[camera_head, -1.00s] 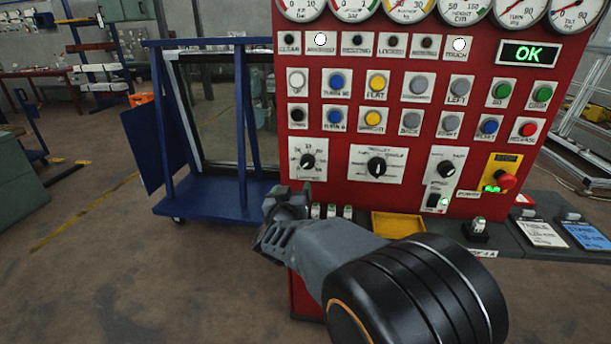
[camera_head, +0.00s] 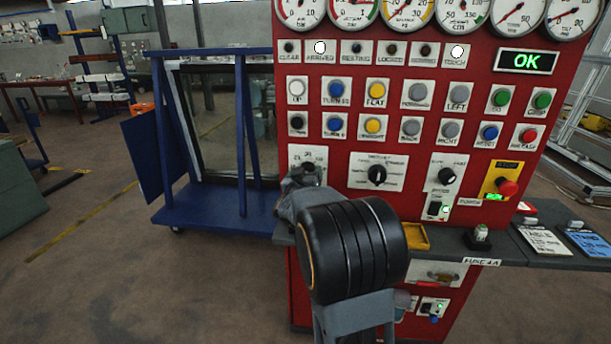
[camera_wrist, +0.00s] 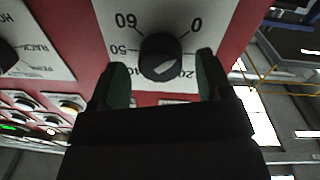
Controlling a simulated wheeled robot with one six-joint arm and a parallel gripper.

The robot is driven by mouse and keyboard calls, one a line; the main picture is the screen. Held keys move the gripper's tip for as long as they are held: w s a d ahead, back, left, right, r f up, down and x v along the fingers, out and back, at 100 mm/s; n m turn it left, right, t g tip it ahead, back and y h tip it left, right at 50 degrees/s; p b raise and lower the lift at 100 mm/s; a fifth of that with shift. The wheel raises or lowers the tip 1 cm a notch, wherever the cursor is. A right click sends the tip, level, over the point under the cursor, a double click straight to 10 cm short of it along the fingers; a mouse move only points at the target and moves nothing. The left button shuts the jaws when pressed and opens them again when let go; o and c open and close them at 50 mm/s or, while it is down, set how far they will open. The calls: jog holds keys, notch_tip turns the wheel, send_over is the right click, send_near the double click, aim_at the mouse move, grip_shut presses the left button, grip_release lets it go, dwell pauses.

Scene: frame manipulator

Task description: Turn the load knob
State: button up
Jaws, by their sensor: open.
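The load knob (camera_wrist: 163,57) is black and round with a pale pointer mark, on a white plate (camera_wrist: 178,20) with printed numbers in the wrist view. In the head view this plate (camera_head: 308,153) is at the panel's lower left, and the knob is hidden behind my gripper (camera_head: 302,177). In the wrist view my gripper (camera_wrist: 161,76) is open, with one dark green finger on each side of the knob. The knob shows between the fingertips, with gaps on both sides. I cannot tell how far the fingertips reach along it.
The red panel (camera_head: 343,177) carries buttons, gauges and a lit OK display (camera_head: 525,60). A selector knob (camera_head: 377,174) and a smaller dial (camera_head: 446,176) sit to the right. A red stop button (camera_head: 507,187) is farther right. A blue rack (camera_head: 215,208) stands left; a shelf (camera_head: 490,246) juts out below.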

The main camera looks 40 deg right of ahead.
jog(key=shift+w+d, duration=0.1)
jog(key=shift+w, duration=0.05)
jog(key=shift+c, duration=0.5)
jog(key=c, duration=0.8)
